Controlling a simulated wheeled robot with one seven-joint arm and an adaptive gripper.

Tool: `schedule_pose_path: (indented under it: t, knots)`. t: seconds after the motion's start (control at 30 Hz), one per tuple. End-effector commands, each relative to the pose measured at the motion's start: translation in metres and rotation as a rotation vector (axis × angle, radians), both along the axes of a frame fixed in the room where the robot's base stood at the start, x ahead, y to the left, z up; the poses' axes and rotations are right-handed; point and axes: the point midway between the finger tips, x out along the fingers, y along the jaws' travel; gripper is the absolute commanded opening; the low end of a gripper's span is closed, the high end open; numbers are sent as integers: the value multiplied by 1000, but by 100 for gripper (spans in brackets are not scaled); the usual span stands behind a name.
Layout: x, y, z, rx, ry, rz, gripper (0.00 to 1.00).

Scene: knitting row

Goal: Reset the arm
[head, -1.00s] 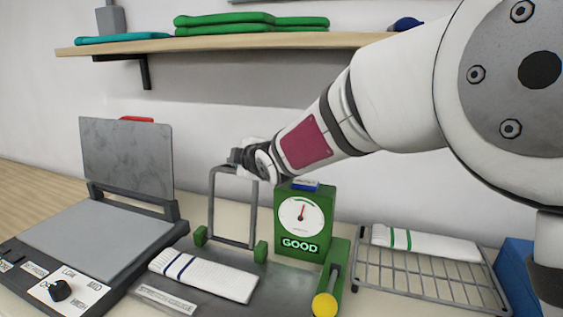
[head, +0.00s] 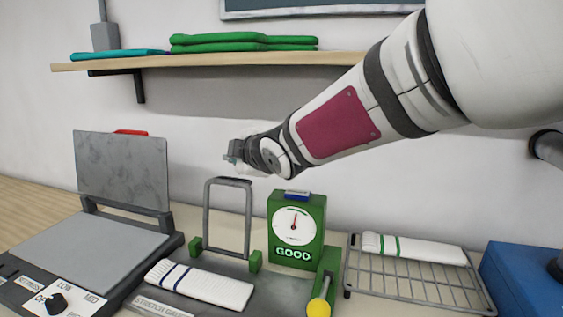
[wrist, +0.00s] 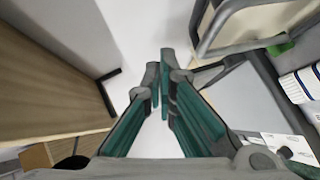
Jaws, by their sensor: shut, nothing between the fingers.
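My gripper (head: 236,152) hangs in the air above the grey upright frame (head: 208,215), near the wall and below the shelf. It is small and partly turned away in the head view. In the wrist view my gripper (wrist: 163,78) has its teal-sided fingers close together, with nothing seen between them. My arm reaches in from the upper right. The grey frame also shows at the upper right of the wrist view (wrist: 207,40), apart from the fingers.
A wooden shelf (head: 230,60) with folded green cloths (head: 240,42) runs above. Below stand an open press (head: 85,240), a blue-striped sock (head: 200,285), a green dial gauge reading GOOD (head: 311,240), a wire rack (head: 400,285) with a green-striped sock (head: 430,249), and a blue box (head: 525,285).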

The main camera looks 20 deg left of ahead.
Motion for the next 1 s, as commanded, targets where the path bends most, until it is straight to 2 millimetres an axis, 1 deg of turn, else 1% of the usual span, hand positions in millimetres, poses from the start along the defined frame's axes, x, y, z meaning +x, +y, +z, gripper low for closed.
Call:
schedule_pose_path:
  t: [0.03, 0.1, 0.37, 0.47, 0.57, 0.6, 0.67, 0.7, 0.77, 0.8, 0.87, 0.9, 0.97, 1.0]
  knots:
    - [-2, -9, 6, -1, 0, -4, 0]
    - [-6, -16, 10, -2, 0, -4, 0]
    - [-13, -33, 20, -3, 8, -16, 0]
    - [-8, -60, 26, -10, 42, -81, 0]
    - [-2, -113, 35, -19, 116, -211, 0]
    - [-1, -139, 38, -20, 154, -278, 0]
    - [-3, -181, 42, -15, 219, -386, 0]
    - [-7, -209, 44, -10, 262, -457, 0]
    - [-15, -250, 46, 3, 328, -567, 0]
    - [-23, -276, 46, 15, 373, -639, 0]
    - [-38, -315, 46, 40, 442, -750, 0]
    - [-50, -341, 46, 59, 490, -824, 0]
    - [-71, -377, 44, 92, 561, -933, 0]
    - [-87, -399, 42, 117, 609, -1007, 0]
